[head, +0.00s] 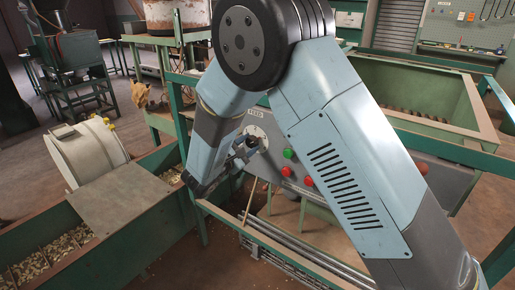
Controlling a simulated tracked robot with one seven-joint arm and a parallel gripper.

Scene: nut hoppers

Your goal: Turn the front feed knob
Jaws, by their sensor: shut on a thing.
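The front feed knob (253,142) sits on a pale round dial below a "FEED" label, on the grey control panel (305,148) of the green machine. My gripper (246,148) is at the dial, with its fingers closed around the knob. The fingers and the small size hide most of the knob, and I cannot read which way it points. My arm comes across the middle of the head view and covers part of the panel.
A green button (288,153) and red buttons (308,181) are right of the knob. A green trough (60,250) holding nuts and a white drum (88,152) stand at left. A large green hopper (430,90) is behind my arm. Rails run below the panel.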

